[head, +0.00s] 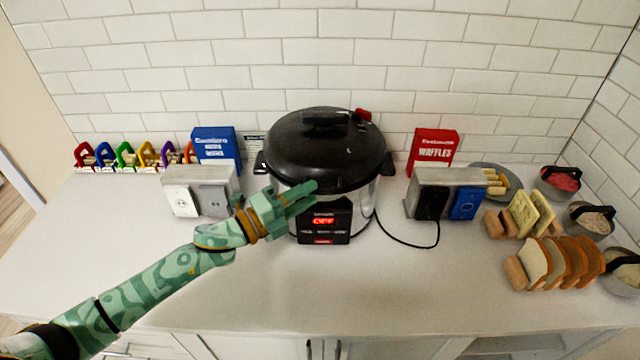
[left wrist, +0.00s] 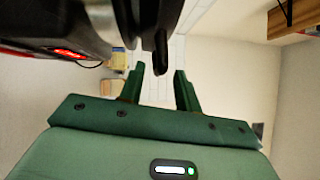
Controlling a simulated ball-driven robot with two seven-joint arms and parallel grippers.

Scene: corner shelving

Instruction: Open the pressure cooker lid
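The pressure cooker (head: 372,200) stands on the counter against the tiled wall, with a silver body and a lit red display on its front panel. Its black domed lid (head: 300,150) is on, with a handle (head: 325,118) on top. My left gripper (head: 312,194) is in front of the cooker, just under the lid's front rim, fingers apart. In the left wrist view the gripper (left wrist: 159,72) is open, and a dark protruding part of the cooker (left wrist: 160,45) appears near the gap between the fingers. Contact cannot be told. My right gripper is not in view.
Grey outlet boxes (head: 214,197) (head: 462,178) stand left and right of the cooker. A black cord (head: 412,246) runs to the right one. Blue (head: 216,146) and red (head: 433,146) boxes stand behind. Sliced bread (head: 560,262) and bowls crowd the right. The front counter is clear.

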